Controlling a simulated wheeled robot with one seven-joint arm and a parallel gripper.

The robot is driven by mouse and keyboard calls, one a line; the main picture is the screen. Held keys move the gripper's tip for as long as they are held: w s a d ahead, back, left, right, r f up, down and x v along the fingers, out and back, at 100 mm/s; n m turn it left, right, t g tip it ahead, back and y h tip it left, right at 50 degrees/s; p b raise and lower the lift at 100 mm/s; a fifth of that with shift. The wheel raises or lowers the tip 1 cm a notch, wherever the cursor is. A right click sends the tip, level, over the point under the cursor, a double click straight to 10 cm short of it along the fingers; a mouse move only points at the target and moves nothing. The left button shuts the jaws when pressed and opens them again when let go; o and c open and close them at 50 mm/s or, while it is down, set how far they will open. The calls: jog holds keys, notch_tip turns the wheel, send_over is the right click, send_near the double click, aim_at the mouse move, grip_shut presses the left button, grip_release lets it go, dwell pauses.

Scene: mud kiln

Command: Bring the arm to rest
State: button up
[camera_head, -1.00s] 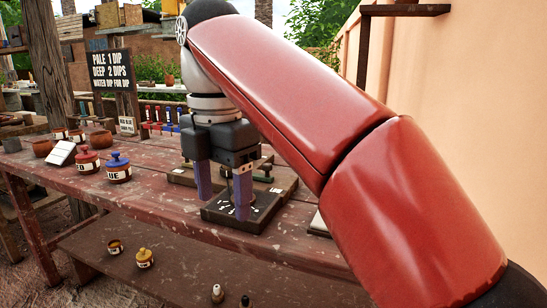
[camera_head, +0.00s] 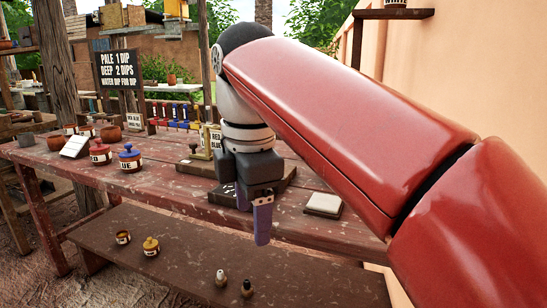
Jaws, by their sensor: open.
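My gripper (camera_head: 250,212) hangs fingers-down from my red arm (camera_head: 330,125), over the front edge of the wooden table. One finger shows in front of the table edge, and the other is partly hidden behind the gripper body. A dark board (camera_head: 222,197) with white marks lies behind the fingers and is mostly hidden by the gripper.
Small pots and bottles stand on the lower shelf (camera_head: 190,255). A plain wall (camera_head: 475,60) rises at right.

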jog(key=s+d+f+m+t, duration=0.2)
jog(key=s+d+f+m, duration=0.2)
jog(key=d+f+m, duration=0.5)
jog(key=s+d+f+m+t, duration=0.2)
jog(key=s+d+f+m, duration=0.3)
jog(key=d+f+m, duration=0.4)
notch_tip(320, 180, down, 4)
jog(key=m, duration=0.4)
jog(key=shift+d+r+m, duration=0.2)
jog(key=shift+d+m, duration=0.05)
jog(key=shift+m, duration=0.05)
